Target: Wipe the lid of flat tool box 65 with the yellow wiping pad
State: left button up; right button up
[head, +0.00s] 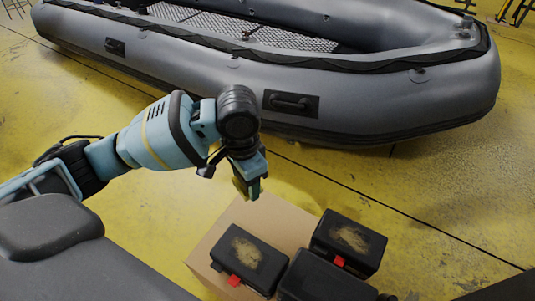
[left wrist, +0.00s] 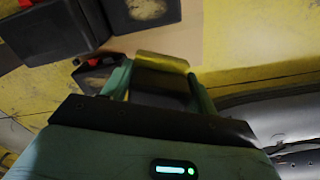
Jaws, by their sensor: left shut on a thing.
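My left gripper (head: 250,186) is shut on the yellow wiping pad, which shows as a yellow strip between the fingers in the left wrist view (left wrist: 162,63). It hangs above the far edge of a tan box-like stand, apart from the tool boxes. On the stand are a black tool box at left (head: 232,263) and one at right (head: 366,257), each with a tan dusty patch on its lid and a red latch. A third black box (head: 325,281) sits nearer, partly cut off, with no patch visible. I cannot read which one is 65. My right gripper is not in view.
The tan stand (head: 255,215) has bare room at its far left. A large grey inflatable boat (head: 370,105) lies beyond it on the yellow floor (head: 430,180). The floor between boat and stand is clear.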

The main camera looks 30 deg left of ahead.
aim_at(243, 195)
pick_arm(q)
jog(key=r+n, duration=0.1)
jog(key=r, duration=0.1)
jog(key=s+r+n, duration=0.1)
jog(key=r+n, duration=0.1)
jog(key=r, duration=0.1)
jog(key=s+d+r+n, duration=0.1)
jog(key=r+n, duration=0.1)
jog(key=r, duration=0.1)
jog(key=shift+s, duration=0.2)
jog(key=shift+s+r+n, duration=0.2)
jog(key=shift+r+n, duration=0.2)
